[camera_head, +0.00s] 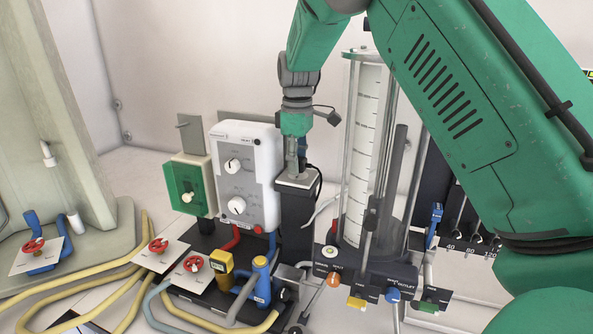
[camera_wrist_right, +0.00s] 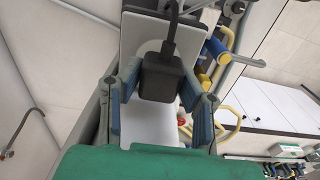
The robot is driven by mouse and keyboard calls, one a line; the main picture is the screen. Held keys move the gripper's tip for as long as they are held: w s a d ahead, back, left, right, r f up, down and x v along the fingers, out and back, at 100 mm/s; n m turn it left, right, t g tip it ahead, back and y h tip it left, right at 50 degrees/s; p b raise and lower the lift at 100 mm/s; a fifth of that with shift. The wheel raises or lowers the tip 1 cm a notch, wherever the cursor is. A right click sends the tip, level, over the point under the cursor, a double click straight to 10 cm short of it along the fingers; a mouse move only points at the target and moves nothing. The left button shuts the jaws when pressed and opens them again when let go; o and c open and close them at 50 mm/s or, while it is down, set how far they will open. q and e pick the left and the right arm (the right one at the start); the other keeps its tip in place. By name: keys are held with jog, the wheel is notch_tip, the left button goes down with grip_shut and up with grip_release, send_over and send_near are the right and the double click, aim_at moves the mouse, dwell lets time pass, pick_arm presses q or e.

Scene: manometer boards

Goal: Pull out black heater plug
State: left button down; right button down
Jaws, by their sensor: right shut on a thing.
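My right gripper (camera_head: 295,160) reaches down from above to the top of a black post (camera_head: 298,225) beside the white heater box (camera_head: 247,175). In the right wrist view the black plug (camera_wrist_right: 160,77) sits between the two fingers of my right gripper (camera_wrist_right: 163,100), with its black cable leading away upward. The gripper is shut on the plug. The plug lies in front of a pale socket face (camera_wrist_right: 151,47) on a grey plate; whether its pins are still inside cannot be seen. In the head view the fingers mostly hide the plug. My left gripper is not in view.
A glass measuring cylinder (camera_head: 365,150) with metal rods stands close to the right of the post. A green switch box (camera_head: 187,187) is to the left. Red valves (camera_head: 193,264), blue and yellow fittings and yellow hoses (camera_head: 100,278) fill the front left.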

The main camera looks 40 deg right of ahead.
jog(key=shift+r, duration=2.25)
jog(key=shift+f, duration=0.1)
